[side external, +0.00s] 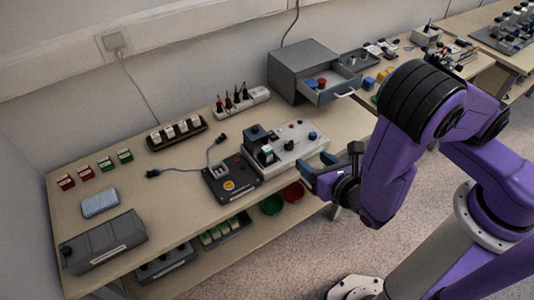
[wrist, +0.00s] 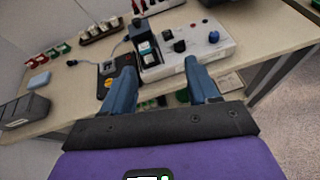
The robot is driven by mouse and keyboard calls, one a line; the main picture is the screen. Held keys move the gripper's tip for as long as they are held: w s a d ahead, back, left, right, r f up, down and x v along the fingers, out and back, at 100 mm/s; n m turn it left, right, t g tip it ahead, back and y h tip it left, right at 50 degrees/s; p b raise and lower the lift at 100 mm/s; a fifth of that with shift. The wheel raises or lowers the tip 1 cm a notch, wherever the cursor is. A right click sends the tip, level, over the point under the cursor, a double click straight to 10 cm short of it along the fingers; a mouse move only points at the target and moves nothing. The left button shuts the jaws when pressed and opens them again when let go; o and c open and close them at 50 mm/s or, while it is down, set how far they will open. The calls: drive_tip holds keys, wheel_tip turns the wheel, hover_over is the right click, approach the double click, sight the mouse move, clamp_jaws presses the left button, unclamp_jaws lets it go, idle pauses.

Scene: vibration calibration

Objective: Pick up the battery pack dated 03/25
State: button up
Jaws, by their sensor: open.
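No date is legible in either view, so I cannot tell which item is the pack dated 03/25. Candidates are small labelled blocks: two red (side external: 65,181) and two green (side external: 124,155) at the back left, and several white-topped ones in a dark rack (side external: 178,132). The rack also shows in the wrist view (wrist: 100,31). A white-and-teal-topped block (side external: 266,154) sits in a black holder on the grey control box (side external: 305,137); it also shows in the wrist view (wrist: 145,48). My gripper (side external: 316,168) is open and empty at the table's front edge, before the control box.
A black panel with a yellow-ringed button (side external: 229,185) and a cable lies left of the control box. A grey case (side external: 102,241) and blue pad (side external: 100,203) are at left. A drawer unit (side external: 303,70) stands open behind. Red and green bowls (side external: 271,204) sit below.

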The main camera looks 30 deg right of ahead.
wheel_tip(320, 180, down, 3)
drive_tip(key=a+n+y, duration=0.2)
approach(268, 150)
drive_tip(key=x, duration=0.3)
drive_tip(key=shift+w+d+f, duration=0.15)
drive_tip(key=shift+w+f, duration=0.05)
drive_tip(key=shift+f, duration=0.15)
drive_tip(key=shift+r+x, duration=0.2)
drive_tip(key=shift+x, duration=2.55)
drive_tip(key=shift+w, duration=0.1)
drive_tip(key=c, duration=1)
clamp_jaws()
drive_tip(key=shift+r, duration=0.15)
